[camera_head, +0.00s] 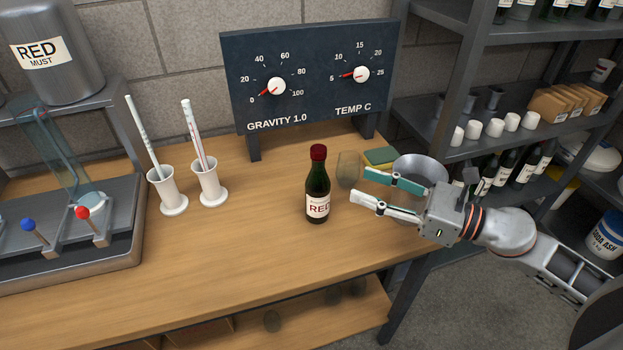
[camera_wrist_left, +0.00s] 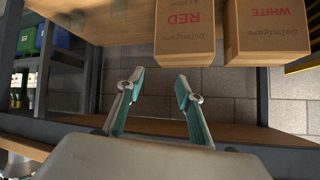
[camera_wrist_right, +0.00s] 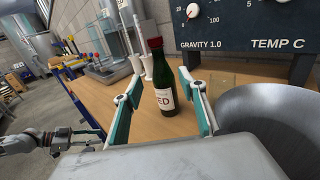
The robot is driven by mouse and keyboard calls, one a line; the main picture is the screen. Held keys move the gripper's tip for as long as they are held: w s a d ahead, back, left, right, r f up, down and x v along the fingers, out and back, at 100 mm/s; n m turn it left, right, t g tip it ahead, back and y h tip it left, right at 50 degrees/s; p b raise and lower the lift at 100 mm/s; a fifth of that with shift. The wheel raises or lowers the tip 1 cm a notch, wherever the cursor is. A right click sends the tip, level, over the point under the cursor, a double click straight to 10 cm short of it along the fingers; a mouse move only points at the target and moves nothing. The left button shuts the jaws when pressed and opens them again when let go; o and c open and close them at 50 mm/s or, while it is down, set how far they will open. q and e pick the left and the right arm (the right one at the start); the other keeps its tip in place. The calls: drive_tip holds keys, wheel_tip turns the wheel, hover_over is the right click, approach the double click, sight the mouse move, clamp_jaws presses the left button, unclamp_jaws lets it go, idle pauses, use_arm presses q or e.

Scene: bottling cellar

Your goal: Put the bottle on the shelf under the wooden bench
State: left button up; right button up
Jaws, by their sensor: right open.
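The dark green bottle (camera_head: 318,190) with a red cap and a RED label stands upright on the wooden bench (camera_head: 235,260). It also shows in the right wrist view (camera_wrist_right: 162,85). My right gripper (camera_head: 360,185) is open and empty, to the right of the bottle with its fingers pointing towards it; in its wrist view the bottle appears between the fingers, beyond their tips. The shelf under the bench (camera_head: 345,305) shows below the front edge. My left gripper (camera_wrist_left: 163,75) is open and empty, facing cartons; it is outside the head view.
A glass (camera_head: 349,170), a sponge (camera_head: 381,156) and a metal bowl (camera_head: 425,168) are near my right gripper. A gauge board (camera_head: 312,75) stands behind. RED (camera_wrist_left: 185,30) and WHITE (camera_wrist_left: 268,30) cartons show in the left wrist view.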

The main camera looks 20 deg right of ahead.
sight(324, 168)
drive_tip(key=p+x, duration=0.1)
drive_tip(key=x, duration=0.2)
drive_tip(key=p+x, duration=0.1)
drive_tip(key=x, duration=0.1)
drive_tip(key=shift+w+a+r+p, duration=0.1)
drive_tip(key=shift+a+r+p, duration=0.15)
drive_tip(key=shift+r+p, duration=0.1)
drive_tip(key=shift+w+a+f, duration=0.15)
drive_tip(key=shift+w+a, duration=0.3)
drive_tip(key=p+x, duration=0.2)
drive_tip(key=x, duration=0.2)
drive_tip(key=shift+w+r, duration=0.1)
drive_tip(key=shift+r, duration=0.1)
drive_tip(key=shift+w+a+f, duration=0.2)
drive_tip(key=shift+w+a, duration=0.05)
drive_tip(key=c, duration=1.1)
use_arm(q)
drive_tip(key=r, duration=0.3)
drive_tip(key=s+r, duration=0.1)
drive_tip(key=shift+d+r, duration=0.15)
drive_tip(key=shift+d, duration=0.1)
use_arm(e)
clamp_jaws()
